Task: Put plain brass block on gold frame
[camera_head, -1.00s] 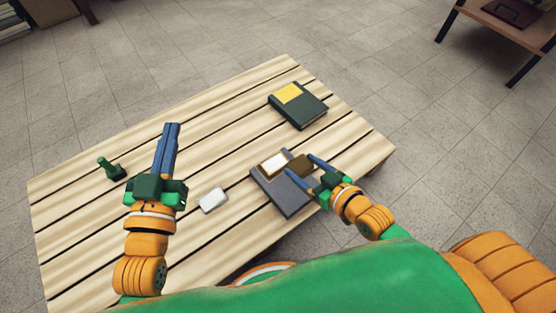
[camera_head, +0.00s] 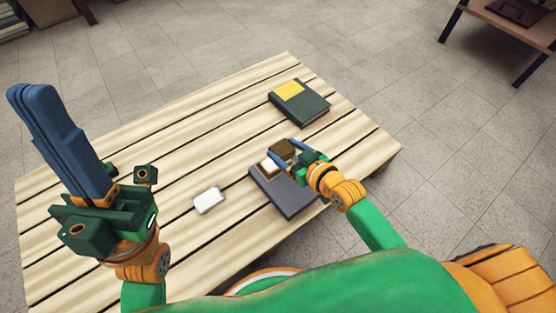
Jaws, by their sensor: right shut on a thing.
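The brown brass block (camera_head: 285,146) is held in my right gripper (camera_head: 294,150), whose blue fingers are on either side of it. The block is over the far end of a dark grey book and looks raised above it. The gold frame (camera_head: 262,172) is a brownish-gold rim around a pale panel on that grey book (camera_head: 290,196). The block and a finger partly cover the frame. I cannot tell whether they touch. My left gripper (camera_head: 20,92) is raised at the left, its blue fingers together with nothing between them.
A dark green book (camera_head: 310,110) with a yellow patch (camera_head: 288,90) lies farther back on the slatted wooden table (camera_head: 200,130). A white block (camera_head: 208,200) lies left of the grey book. A small green object (camera_head: 111,168) is mostly hidden behind my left gripper.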

